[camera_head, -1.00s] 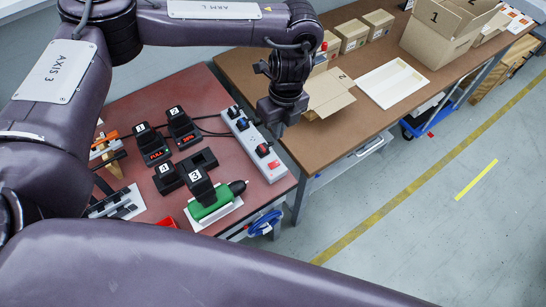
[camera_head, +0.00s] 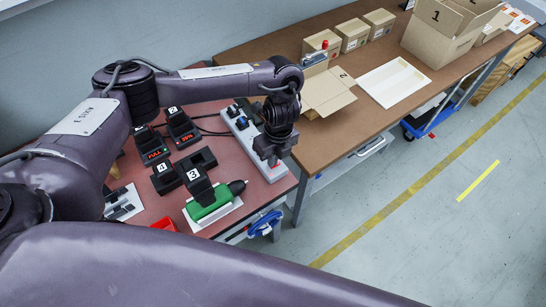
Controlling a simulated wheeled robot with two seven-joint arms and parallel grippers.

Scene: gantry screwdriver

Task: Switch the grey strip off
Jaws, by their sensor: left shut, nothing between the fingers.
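The grey strip (camera_head: 237,127) is a long power strip along the right edge of the red table. My left gripper (camera_head: 273,160) is shut and empty, pointing down over the near end of the strip. It hides most of that end, including the switch there. I cannot tell whether its tips touch the strip. My right gripper is not in view.
Black chargers marked 2 (camera_head: 180,126) and several batteries stand on the red table (camera_head: 225,165). A green screwdriver (camera_head: 210,205) lies at its front. A brown bench (camera_head: 330,140) with cardboard boxes is to the right.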

